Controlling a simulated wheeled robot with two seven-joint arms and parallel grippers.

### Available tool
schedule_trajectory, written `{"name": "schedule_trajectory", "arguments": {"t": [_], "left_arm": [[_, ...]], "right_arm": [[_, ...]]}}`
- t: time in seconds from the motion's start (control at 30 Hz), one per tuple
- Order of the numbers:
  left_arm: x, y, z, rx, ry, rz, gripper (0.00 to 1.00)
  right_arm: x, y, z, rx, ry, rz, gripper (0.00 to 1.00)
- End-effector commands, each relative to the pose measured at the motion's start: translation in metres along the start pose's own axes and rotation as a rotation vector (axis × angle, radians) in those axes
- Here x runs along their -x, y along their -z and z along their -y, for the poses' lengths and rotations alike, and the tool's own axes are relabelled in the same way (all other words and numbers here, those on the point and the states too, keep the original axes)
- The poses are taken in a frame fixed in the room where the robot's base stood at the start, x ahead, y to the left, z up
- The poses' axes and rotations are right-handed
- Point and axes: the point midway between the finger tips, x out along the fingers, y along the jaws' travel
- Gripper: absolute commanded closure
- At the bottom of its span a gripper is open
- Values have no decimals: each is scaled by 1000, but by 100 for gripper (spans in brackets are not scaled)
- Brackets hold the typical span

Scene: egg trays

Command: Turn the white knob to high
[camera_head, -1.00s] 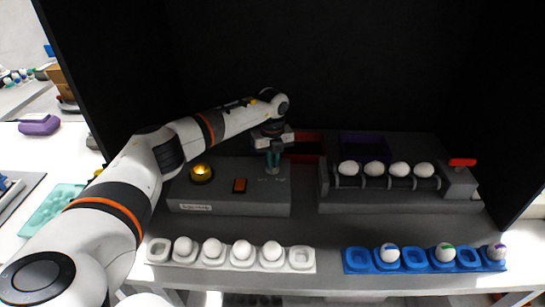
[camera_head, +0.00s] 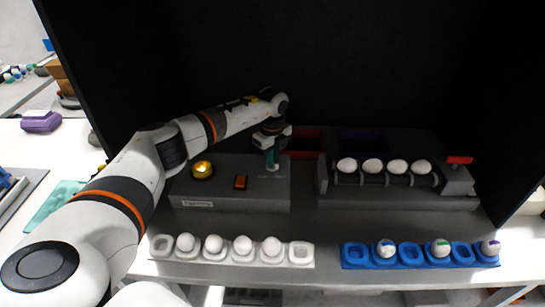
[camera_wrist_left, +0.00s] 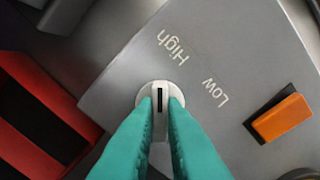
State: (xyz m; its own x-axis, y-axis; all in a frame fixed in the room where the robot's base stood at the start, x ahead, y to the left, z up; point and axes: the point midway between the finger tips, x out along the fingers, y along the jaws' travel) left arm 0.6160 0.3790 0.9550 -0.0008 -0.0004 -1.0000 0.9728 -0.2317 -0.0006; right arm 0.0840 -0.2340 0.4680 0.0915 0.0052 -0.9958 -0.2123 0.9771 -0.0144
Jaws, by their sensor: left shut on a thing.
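The white knob (camera_wrist_left: 159,93) shows in the left wrist view as a round dial with a black pointer line, on the grey control box (camera_head: 235,201). Its line points up in that view, roughly toward the "High" label (camera_wrist_left: 171,47), with the "Low" label (camera_wrist_left: 215,93) to the right. My left gripper (camera_wrist_left: 160,108) has its teal fingers shut on the knob, one on each side. In the head view the fingers (camera_head: 272,160) reach down to the box's back right and hide the knob. My right gripper is not in view.
A lit yellow lamp (camera_head: 202,169) and an orange switch (camera_head: 240,182) sit on the box. A roller unit with several white eggs (camera_head: 372,166) and a red handle (camera_head: 459,160) stands right. A white egg tray (camera_head: 301,253) and blue egg tray (camera_head: 411,257) lie in front.

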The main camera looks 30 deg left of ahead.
Motion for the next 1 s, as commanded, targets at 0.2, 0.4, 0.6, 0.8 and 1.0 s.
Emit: {"name": "schedule_trajectory", "arguments": {"t": [0.2, 0.4, 0.6, 0.8, 1.0], "left_arm": [[1, 1, -1, 0, -4, -2, 100], [1, 1, 0, -1, -2, -1, 68], [1, 0, 0, -1, -1, -1, 68], [17, 1, -1, -2, -5, -2, 68], [59, 1, -1, -2, -7, -2, 68]], "right_arm": [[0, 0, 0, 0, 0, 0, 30], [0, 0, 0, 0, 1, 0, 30], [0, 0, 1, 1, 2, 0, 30], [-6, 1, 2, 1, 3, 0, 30], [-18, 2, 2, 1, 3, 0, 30]]}}
